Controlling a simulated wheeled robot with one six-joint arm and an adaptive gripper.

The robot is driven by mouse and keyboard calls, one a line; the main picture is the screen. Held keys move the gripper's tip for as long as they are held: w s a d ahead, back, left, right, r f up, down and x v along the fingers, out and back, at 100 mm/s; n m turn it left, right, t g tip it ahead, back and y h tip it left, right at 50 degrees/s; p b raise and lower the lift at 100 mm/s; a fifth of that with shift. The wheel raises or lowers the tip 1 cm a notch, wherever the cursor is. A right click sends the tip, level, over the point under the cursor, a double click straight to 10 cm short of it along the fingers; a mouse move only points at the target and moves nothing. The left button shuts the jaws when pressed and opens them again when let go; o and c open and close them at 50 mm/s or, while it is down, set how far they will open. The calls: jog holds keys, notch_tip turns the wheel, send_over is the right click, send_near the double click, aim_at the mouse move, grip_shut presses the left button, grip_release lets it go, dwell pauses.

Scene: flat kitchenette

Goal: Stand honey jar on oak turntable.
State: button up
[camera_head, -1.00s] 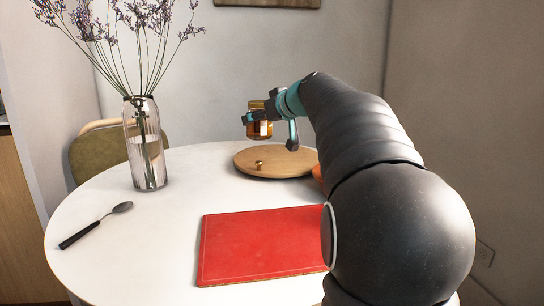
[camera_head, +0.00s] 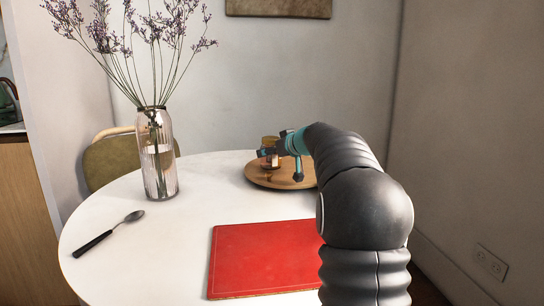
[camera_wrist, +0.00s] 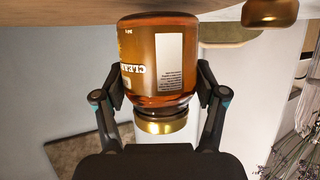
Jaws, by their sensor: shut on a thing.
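The honey jar (camera_head: 270,143) is amber with a gold lid and a pale label. My gripper (camera_head: 280,157) is shut on its sides, and in the wrist view the jar (camera_wrist: 158,62) sits between both fingers. That view is upside down, with the lid low and the base at the top. The jar looks upright over the round oak turntable (camera_head: 262,182) at the back of the table. In the wrist view the base meets the edge of the turntable surface (camera_wrist: 85,10); I cannot tell whether it touches. My gripper partly hides the jar in the head view.
A glass vase with purple flowers (camera_head: 157,165) stands left on the white table (camera_head: 165,240). A spoon (camera_head: 108,234) lies front left, and a red board (camera_head: 262,262) lies at the front.

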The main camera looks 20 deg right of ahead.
aim_at(277, 159)
jog(key=shift+f, duration=0.5)
jog(key=shift+f+b, duration=0.7)
jog(key=shift+b, duration=0.25)
jog(key=shift+s+f, duration=0.1)
jog(key=shift+f, duration=0.15)
jog(key=o, duration=1.7)
jog(key=shift+f, duration=0.1)
jog(key=shift+c, duration=0.2)
jog(key=shift+r+p, duration=0.7)
jog(key=shift+p, duration=0.1)
jog(key=shift+s+r, duration=0.15)
jog(key=b+v, duration=0.1)
jog(key=v, duration=1)
jog(key=shift+s+r+b, duration=0.25)
jog(key=shift+r+b, duration=0.05)
